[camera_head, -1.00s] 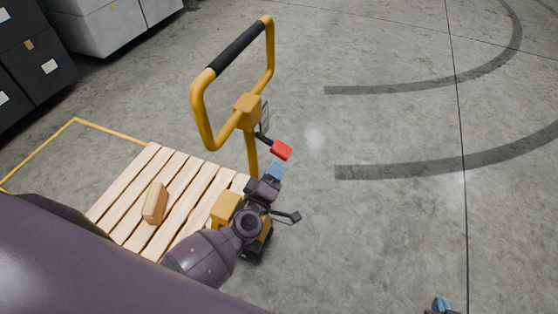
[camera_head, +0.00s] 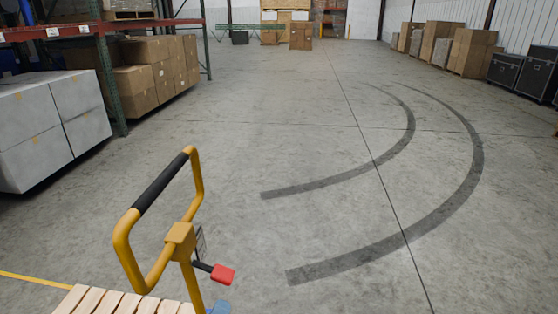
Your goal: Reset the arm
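Only a blue tip of my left gripper (camera_head: 218,307) shows at the bottom edge, just below the red-ended lever (camera_head: 222,274) of a yellow pallet-truck handle (camera_head: 182,236). The rest of that gripper and its arm are out of the picture, so I cannot tell whether it is open or shut. I cannot tell whether the tip touches the handle post. My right gripper is not in view.
A wooden slatted pallet (camera_head: 92,300) lies at the bottom left. White crates (camera_head: 45,125), a shelf rack (camera_head: 108,75) and cardboard boxes (camera_head: 150,75) stand at the left. More boxes (camera_head: 470,50) and black cases (camera_head: 535,72) line the right. The middle floor is clear.

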